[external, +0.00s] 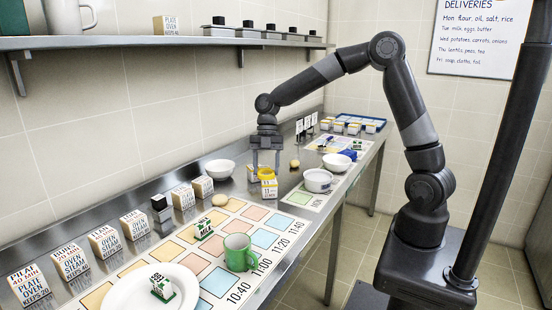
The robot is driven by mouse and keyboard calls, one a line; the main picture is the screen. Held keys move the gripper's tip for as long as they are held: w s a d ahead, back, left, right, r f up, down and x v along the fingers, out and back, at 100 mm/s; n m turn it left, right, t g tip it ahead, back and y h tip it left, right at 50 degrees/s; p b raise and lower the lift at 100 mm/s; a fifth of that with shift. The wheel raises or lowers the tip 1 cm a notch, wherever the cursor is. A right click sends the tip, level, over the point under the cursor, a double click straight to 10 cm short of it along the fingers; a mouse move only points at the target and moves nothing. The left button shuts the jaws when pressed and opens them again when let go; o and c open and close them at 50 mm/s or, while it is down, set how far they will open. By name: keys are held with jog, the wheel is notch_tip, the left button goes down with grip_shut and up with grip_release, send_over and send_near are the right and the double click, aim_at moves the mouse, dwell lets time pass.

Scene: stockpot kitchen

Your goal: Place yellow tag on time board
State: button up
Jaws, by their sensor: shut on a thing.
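My gripper (265,165) is over the steel counter, beyond the far end of the time board. It is shut on a small yellow thing (266,173), which looks like the yellow tag; the fingers partly hide it. A white-and-yellow block (269,189) stands right below it; I cannot tell if they touch. The time board (262,218) lies flat on the counter, with rows of yellow, pink and blue squares and times along its right edge. A green-based tag (204,229) stands on the board.
Labelled blocks (104,240) line the wall below a shelf (150,42).

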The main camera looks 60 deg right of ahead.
send_over(244, 223)
jog(key=d, duration=0.1)
jog(key=f, duration=0.7)
jog(key=shift+w+d, duration=0.1)
jog(key=shift+w, duration=0.25)
jog(key=shift+f, duration=2)
jog(key=shift+f, duration=0.1)
jog(key=o, duration=1)
